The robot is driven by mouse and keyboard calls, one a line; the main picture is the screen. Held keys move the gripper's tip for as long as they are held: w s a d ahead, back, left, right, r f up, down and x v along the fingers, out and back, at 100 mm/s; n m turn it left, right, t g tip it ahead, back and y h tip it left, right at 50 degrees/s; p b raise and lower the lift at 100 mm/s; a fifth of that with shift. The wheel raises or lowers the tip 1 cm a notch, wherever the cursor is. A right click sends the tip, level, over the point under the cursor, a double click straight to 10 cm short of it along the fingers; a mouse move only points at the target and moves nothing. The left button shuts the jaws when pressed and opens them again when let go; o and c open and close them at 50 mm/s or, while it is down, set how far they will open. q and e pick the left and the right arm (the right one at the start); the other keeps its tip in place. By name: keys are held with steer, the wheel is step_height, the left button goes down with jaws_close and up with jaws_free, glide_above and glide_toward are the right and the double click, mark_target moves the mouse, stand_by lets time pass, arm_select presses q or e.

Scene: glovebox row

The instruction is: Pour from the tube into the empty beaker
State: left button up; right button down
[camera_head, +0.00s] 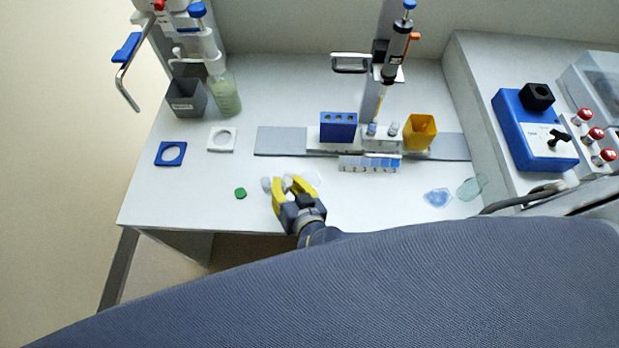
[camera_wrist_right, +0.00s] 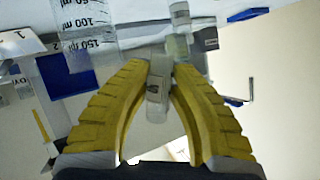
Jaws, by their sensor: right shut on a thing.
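My right gripper (camera_head: 285,186) is over the front part of the white bench, its yellow fingers shut on a small clear tube with a pale label. The tube (camera_wrist_right: 157,90) shows between the fingers in the right wrist view. A clear beaker (camera_wrist_right: 88,25) with printed volume marks stands beside the fingers there, apart from the tube as far as I can tell. In the head view this beaker (camera_head: 314,179) is a faint outline just right of the gripper. I cannot make out any liquid in the tube. My left gripper is not in view.
A green cap (camera_head: 240,193) lies left of the gripper. Behind stand a blue rack (camera_head: 338,127), a yellow container (camera_head: 420,131) and a pipette stand (camera_head: 382,70). A bottle (camera_head: 225,96) is at back left. Glassware with blue content (camera_head: 437,198) is at front right.

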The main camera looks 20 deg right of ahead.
mark_target(293, 178)
steer(key=shift+d+r, duration=0.2)
steer(key=shift+r, duration=0.4)
steer(key=shift+w+d+r+m+y, duration=0.15)
steer(key=shift+d+r+m+y, duration=0.1)
steer(key=shift+d+m+y, duration=0.45)
steer(key=shift+w+d+r+m+y, duration=0.1)
steer(key=shift+d+r+m+y, duration=0.3)
steer(key=shift+m, duration=0.5)
steer(key=shift+y, duration=0.3)
steer(key=shift+a+f+m+y, duration=0.1)
steer(key=shift+f+m+y, duration=0.4)
steer(key=shift+m, duration=0.3)
stand_by(1.3)
steer(key=shift+a+r+m+y, duration=0.1)
steer(key=shift+r+m+y, duration=0.3)
steer(key=shift+m, duration=0.2)
stand_by(1.9)
steer(key=shift+f, duration=0.15)
stand_by(0.8)
